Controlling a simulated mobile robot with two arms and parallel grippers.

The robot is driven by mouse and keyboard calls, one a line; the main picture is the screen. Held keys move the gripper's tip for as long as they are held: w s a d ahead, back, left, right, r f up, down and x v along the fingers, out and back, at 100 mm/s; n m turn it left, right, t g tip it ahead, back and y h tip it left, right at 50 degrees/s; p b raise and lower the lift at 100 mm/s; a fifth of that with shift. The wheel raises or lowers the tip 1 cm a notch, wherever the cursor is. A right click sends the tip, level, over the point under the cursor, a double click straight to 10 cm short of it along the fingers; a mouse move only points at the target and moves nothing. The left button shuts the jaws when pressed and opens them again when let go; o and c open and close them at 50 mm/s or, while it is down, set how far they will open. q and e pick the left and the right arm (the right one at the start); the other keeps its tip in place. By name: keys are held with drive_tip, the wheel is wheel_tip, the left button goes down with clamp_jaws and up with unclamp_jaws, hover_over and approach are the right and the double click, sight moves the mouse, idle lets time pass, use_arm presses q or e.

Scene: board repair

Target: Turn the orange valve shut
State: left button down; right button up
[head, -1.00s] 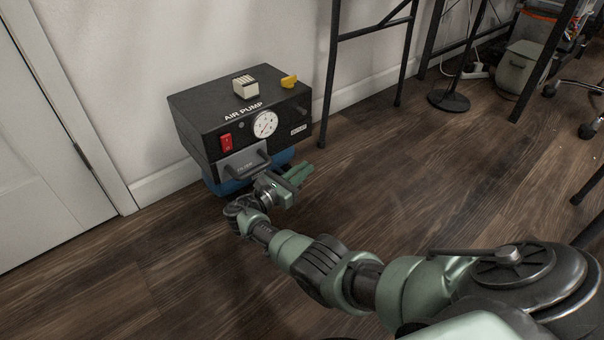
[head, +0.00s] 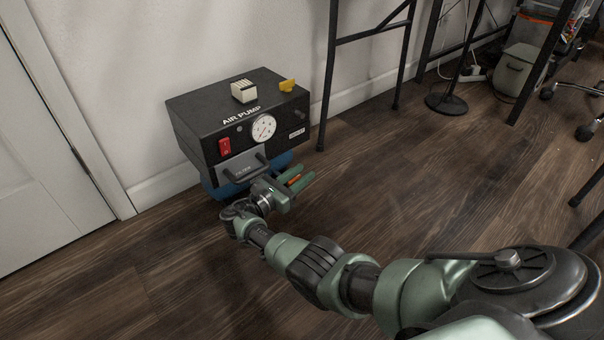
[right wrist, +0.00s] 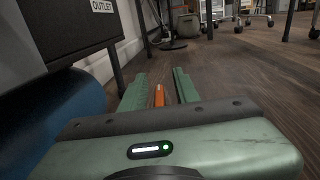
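The orange valve (head: 293,181) shows only as a small orange piece between the fingers of my right gripper (head: 296,180), low in front of the pump. In the right wrist view the orange valve (right wrist: 159,95) is a narrow upright piece between the two green fingers of the right gripper (right wrist: 160,88). Gaps show on both sides of it, so the gripper is open around it and not clamped. The black air pump (head: 195,112) has a blue tank (head: 284,160) underneath. Where the valve joins the pump is hidden. My left gripper is out of view.
The pump carries a red switch (head: 224,147), a gauge (head: 263,128), a filter drawer (head: 238,168), a pale ribbed block (head: 244,91) and a yellow piece (head: 287,86). Black table legs (head: 330,80) stand to the right. The wooden floor in front is clear.

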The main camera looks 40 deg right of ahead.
drive_tip(key=s+a+p, duration=0.1)
drive_tip(key=a, duration=0.6)
drive_tip(key=shift+s, duration=0.2)
drive_tip(key=shift+a, duration=0.1)
